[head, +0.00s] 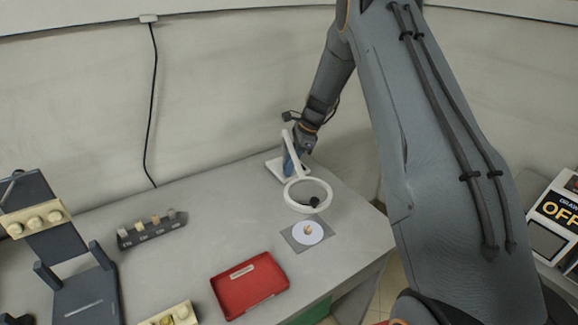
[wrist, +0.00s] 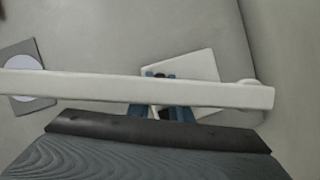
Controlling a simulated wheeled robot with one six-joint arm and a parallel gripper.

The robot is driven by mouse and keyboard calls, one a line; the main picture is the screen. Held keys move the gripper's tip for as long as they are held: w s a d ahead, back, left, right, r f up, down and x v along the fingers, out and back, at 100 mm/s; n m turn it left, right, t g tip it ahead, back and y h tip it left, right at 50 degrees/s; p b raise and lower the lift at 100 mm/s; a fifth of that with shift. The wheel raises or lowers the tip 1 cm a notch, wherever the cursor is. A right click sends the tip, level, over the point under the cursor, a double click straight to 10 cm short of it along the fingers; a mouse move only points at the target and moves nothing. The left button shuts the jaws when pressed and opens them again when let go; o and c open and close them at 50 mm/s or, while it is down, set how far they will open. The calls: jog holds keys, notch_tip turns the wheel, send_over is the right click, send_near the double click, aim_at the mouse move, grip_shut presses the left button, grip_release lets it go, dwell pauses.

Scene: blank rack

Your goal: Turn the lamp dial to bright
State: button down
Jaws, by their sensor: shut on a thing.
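The white lamp (head: 307,183) stands at the right back of the grey table, with a flat base, an upright post and a ring-shaped head. In the wrist view the lamp's long white arm (wrist: 90,88) crosses in front of my gripper, and its base (wrist: 203,63) lies below. My gripper (head: 290,166) points down at the lamp base, behind the post. In the wrist view its blue fingers (wrist: 170,112) are close together, partly hidden by the lamp arm. They are shut on a small dark piece at the base, the dial; its setting cannot be read.
Under the ring, a white disc (head: 307,233) with a small tan piece lies on a grey mat (head: 290,238). A red tray (head: 262,300), a dark rack (head: 150,234) of small blocks and a dark stand (head: 85,297) are further left. Table is clear between rack and lamp.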

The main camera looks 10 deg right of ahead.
jog(key=shift+w+n+g+b, duration=0.1)
jog(key=shift+n+g+b, duration=0.2)
jog(key=shift+n+b, duration=0.35)
jog(key=c, duration=1.6)
grip_release()
jog(key=shift+d+r, duration=0.1)
jog(key=b+v, duration=0.1)
jog(key=v, duration=0.6)
jog(key=shift+d+r+b, duration=0.1)
jog(key=shift+r+b, duration=0.2)
jog(key=shift+b, duration=0.1)
